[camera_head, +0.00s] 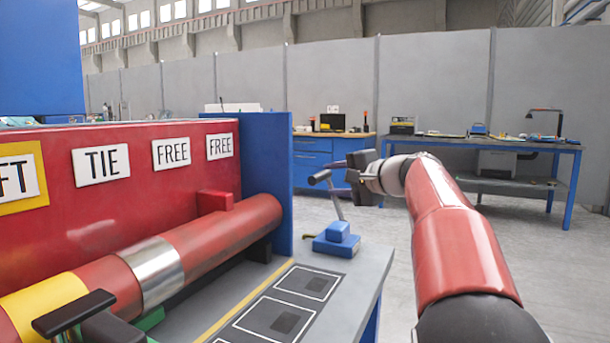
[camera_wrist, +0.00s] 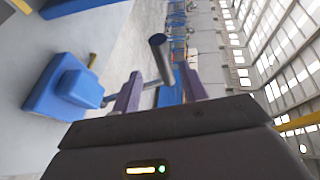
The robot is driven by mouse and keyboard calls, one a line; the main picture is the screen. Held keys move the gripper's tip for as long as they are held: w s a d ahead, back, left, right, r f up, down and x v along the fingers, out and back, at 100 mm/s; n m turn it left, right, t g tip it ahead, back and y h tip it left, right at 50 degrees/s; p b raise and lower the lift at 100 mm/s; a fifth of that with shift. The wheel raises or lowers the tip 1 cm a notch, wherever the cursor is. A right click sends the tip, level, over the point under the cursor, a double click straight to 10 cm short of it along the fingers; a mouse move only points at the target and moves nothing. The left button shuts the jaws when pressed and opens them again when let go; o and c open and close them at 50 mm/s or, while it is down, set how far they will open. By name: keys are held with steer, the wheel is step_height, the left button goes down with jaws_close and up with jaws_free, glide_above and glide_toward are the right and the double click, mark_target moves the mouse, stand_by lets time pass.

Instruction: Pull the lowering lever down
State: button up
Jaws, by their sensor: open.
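The lever stands on a blue base (camera_head: 338,240) on the grey bench. Its thin grey rod (camera_head: 335,200) rises, leaning, to a dark crossbar handle (camera_head: 320,177). My gripper (camera_head: 350,176) is at handle height, just right of the rod's top. In the wrist view, my gripper (camera_wrist: 160,86) is open, with a purple finger on each side. The grey handle bar (camera_wrist: 163,62) appears in the gap between them, its dark round end above; contact cannot be told. The blue base (camera_wrist: 75,92) lies to the left there.
A red panel (camera_head: 120,185) with TIE and FREE labels and a red cylinder (camera_head: 220,238) fill the left. The grey bench (camera_head: 345,268) carries dark outlined squares. Open floor lies right; workbenches stand behind.

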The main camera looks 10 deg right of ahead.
steer(key=x, duration=0.2)
steer(key=p+x, duration=0.1)
steer(key=x, duration=0.5)
steer(key=shift+w+r, duration=0.15)
steer(key=shift+r, duration=0.15)
jaws_close()
